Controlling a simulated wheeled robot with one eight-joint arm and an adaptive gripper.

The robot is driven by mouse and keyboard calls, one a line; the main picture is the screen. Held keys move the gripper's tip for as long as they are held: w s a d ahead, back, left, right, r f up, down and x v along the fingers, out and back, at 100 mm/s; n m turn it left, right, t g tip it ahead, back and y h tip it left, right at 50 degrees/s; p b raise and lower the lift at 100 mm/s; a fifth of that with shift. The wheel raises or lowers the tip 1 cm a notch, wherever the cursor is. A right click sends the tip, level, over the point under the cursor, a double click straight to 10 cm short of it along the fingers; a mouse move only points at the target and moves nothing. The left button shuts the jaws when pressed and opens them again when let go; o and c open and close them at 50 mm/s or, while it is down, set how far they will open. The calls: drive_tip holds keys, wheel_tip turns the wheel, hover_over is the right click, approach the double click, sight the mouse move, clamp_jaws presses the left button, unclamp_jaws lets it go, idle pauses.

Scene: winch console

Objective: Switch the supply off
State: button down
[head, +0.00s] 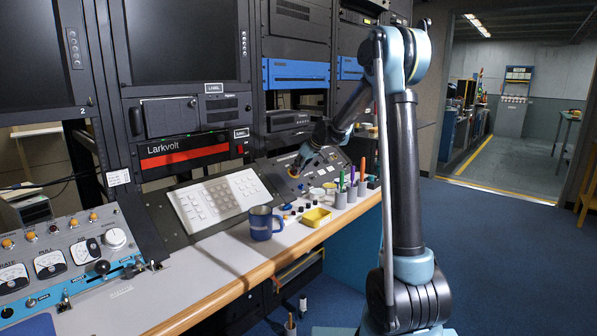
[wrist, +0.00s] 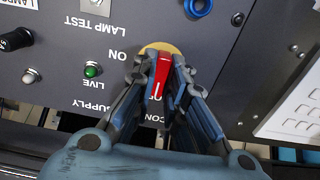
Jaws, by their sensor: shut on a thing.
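In the wrist view a red switch handle (wrist: 162,75) with a white line sits on a round yellow plate (wrist: 149,48) on the grey panel. The panel lettering is upside down in this view: "ON" is left of the handle, and "SUPPLY" is lower left. A label by the handle's lower end is partly hidden by the fingers. My gripper (wrist: 160,65) is shut on the red handle, a finger on each side. The handle lies nearly along the fingers. A green lamp (wrist: 92,70) marked "LIVE" is to the left. In the head view my gripper (head: 297,169) is at the sloped console panel (head: 335,157).
A blue mug (head: 262,226), a yellow tray (head: 316,217) and pen cups (head: 340,200) stand on the desk in front of the panel. A black knob (wrist: 15,40) and a blue-ringed button (wrist: 198,7) are near the handle. Open blue floor lies to the right.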

drive_tip(key=c, duration=1.6)
unclamp_jaws()
drive_tip(key=v, duration=1.2)
drive_tip(key=shift+d+f, duration=0.1)
